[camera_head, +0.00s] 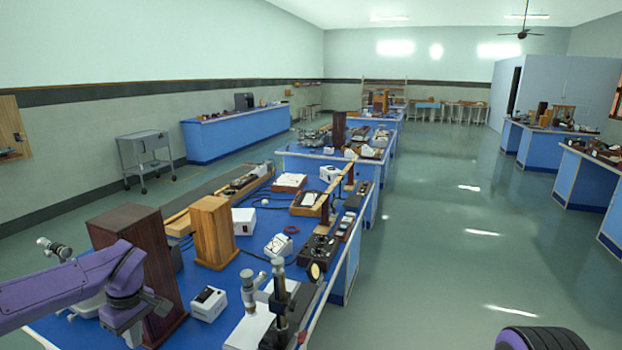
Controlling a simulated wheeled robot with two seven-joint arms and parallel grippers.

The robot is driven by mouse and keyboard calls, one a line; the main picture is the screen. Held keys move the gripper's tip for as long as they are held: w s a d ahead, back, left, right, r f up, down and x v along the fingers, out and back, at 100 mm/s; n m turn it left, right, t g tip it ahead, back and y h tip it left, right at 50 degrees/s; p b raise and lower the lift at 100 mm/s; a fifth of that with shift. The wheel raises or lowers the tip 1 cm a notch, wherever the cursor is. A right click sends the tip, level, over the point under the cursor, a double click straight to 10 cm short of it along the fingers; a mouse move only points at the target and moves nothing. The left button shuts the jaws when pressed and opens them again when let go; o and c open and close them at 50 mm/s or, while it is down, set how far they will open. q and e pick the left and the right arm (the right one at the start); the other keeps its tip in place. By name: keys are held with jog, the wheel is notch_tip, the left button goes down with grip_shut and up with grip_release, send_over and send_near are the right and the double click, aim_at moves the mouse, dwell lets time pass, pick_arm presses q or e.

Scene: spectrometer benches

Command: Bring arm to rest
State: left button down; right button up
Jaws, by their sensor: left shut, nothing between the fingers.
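My left arm, purple, comes in from the left edge over the near end of the blue bench (255,213). Its left gripper (156,303) is at the lower left, in front of a tall dark brown wooden block (135,222). The gripper is shut and holds nothing. Its fingers are small and dark against the block, so I cannot tell whether they touch it. My right gripper is not in view; a purple and black rounded part at the bottom right looks like part of my right arm.
A lighter wooden block (213,232), a white box (208,303) and a metal spectrometer-like instrument (281,300) stand close to the left arm. More instruments crowd the bench behind. A grey trolley (146,152) stands by the left wall. The green floor (440,235) right of the bench is clear.

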pick_arm(q)
jog(key=s+d+f+m+t+y, duration=0.2)
jog(key=s+d+f+y, duration=0.15)
jog(key=f, duration=0.55)
jog(key=s+d+f+m+t+y, duration=0.1)
jog(key=s+d+f+m+y, duration=0.2)
jog(key=f, duration=0.5)
jog(key=s+d+f+m+h+b, duration=0.1)
jog(key=s+d+f+m+h, duration=0.3)
jog(key=s, duration=0.7)
jog(key=s+d+f+n+h+b, duration=0.1)
jog(key=s+f, duration=0.6)
jog(key=s, duration=0.5)
notch_tip(320, 180, down, 9)
jog(key=w+b, duration=0.1)
jog(key=b, duration=0.8)
jog(key=shift+d+f, duration=0.2)
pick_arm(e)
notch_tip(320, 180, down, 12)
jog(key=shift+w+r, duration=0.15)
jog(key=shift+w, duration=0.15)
